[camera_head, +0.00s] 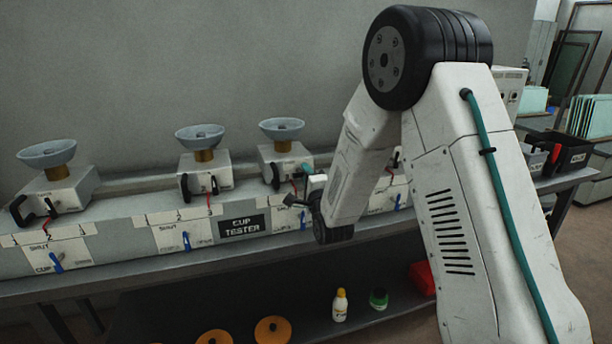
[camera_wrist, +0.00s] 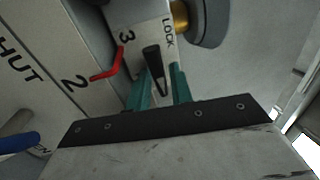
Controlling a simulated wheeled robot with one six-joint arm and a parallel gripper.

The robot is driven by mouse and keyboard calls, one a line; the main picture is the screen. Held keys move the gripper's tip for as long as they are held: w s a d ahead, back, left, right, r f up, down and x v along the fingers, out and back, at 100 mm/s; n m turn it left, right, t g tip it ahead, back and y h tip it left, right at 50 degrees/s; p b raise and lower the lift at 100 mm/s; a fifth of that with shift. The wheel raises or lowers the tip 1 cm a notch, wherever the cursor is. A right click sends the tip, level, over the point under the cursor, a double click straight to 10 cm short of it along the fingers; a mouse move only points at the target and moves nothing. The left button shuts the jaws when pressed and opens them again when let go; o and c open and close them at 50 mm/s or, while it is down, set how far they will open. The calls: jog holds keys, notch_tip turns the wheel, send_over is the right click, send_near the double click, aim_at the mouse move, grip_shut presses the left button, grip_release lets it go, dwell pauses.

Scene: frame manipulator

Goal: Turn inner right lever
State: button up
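The inner right station (camera_head: 287,160) is a white box with a grey cup on top, partly hidden by my arm. In the wrist view, a black lever (camera_wrist: 153,62) sticks out beside the "LOCK" label. A red pointer (camera_wrist: 108,66) lies between the marks 2 and 3. My gripper (camera_wrist: 160,82) has its teal fingers apart, one on each side of the black lever. I cannot tell whether either finger touches it. In the head view, my gripper (camera_head: 306,172) is at the right of this station, and its fingertips are small and partly hidden.
Similar stations stand to the left, one inner (camera_head: 205,172) and one outer (camera_head: 60,190); another at right is mostly behind my arm. A "CUP TESTER" sign (camera_head: 242,226) and blue switches (camera_head: 187,240) are on the bench front. Bottles (camera_head: 340,305) stand on the lower shelf.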

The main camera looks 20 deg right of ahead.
jog(key=s+f, duration=0.1)
jog(key=s, duration=0.6)
jog(key=shift+s+f, duration=0.25)
jog(key=s+r+n+g, duration=0.3)
jog(key=s+n+g, duration=0.3)
jog(key=s, duration=0.7)
jog(key=s+d+r+n+g, duration=0.1)
jog(key=s+n+g, duration=0.5)
jog(key=s, duration=0.8)
jog(key=s+r+n+g, duration=0.4)
jog(key=s+n+g, duration=0.2)
jog(key=s, duration=0.8)
jog(key=shift+s+d+r+g, duration=0.15)
jog(key=shift+d+r+g, duration=0.15)
jog(key=shift+g, duration=0.2)
